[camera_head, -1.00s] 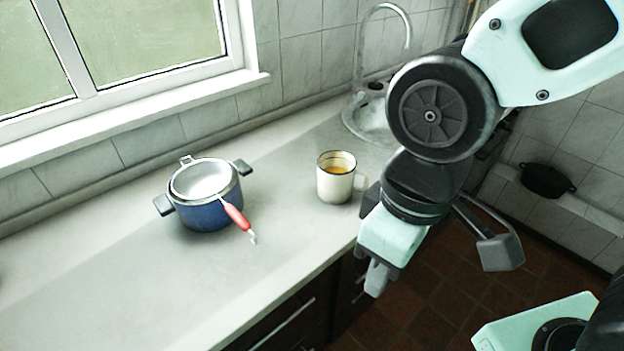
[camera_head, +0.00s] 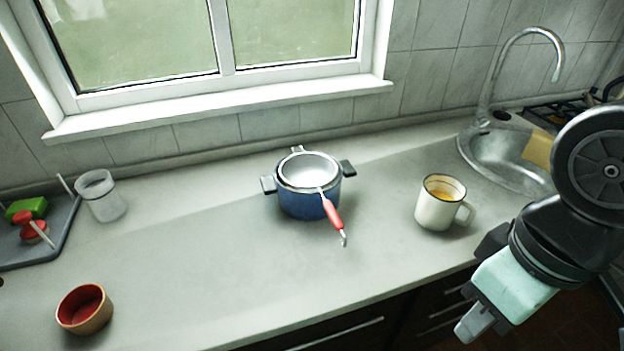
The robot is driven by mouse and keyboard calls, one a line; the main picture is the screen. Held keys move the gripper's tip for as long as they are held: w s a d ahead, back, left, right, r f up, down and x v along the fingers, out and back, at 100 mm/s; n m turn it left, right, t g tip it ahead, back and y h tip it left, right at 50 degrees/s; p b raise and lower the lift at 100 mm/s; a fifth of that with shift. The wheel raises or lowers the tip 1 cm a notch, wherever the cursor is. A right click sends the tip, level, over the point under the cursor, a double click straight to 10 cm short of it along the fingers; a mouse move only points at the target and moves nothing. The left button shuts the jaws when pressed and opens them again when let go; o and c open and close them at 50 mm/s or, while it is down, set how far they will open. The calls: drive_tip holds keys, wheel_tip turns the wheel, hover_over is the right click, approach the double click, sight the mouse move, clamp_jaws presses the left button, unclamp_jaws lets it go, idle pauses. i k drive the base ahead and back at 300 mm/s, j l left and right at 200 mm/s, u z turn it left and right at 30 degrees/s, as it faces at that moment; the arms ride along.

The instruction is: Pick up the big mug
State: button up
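The big mug (camera_head: 436,211) is white with a dark rim and stands upright on the counter, right of the middle. Its handle points to the right, and something yellow-orange shows inside it. My gripper (camera_head: 470,290) is at the lower right, in front of and below the mug in the picture, apart from it. Only part of the gripper shows, with a pale finger pointing down-left. The gap between its fingers cannot be made out. I see nothing held in it.
A sink (camera_head: 500,160) lies behind right. A red-brown bowl (camera_head: 85,309), a glass (camera_head: 101,196) and a tray (camera_head: 62,235) are at left. Counter (camera_head: 200,270) between is clear.

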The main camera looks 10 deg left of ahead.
sight(442, 196)
drive_tip(key=i+l+u, duration=0.3)
drive_tip(key=l+u, duration=0.3)
drive_tip(key=i+l+u, duration=0.15)
drive_tip(key=l+u, duration=0.2)
drive_tip(key=l, duration=0.15)
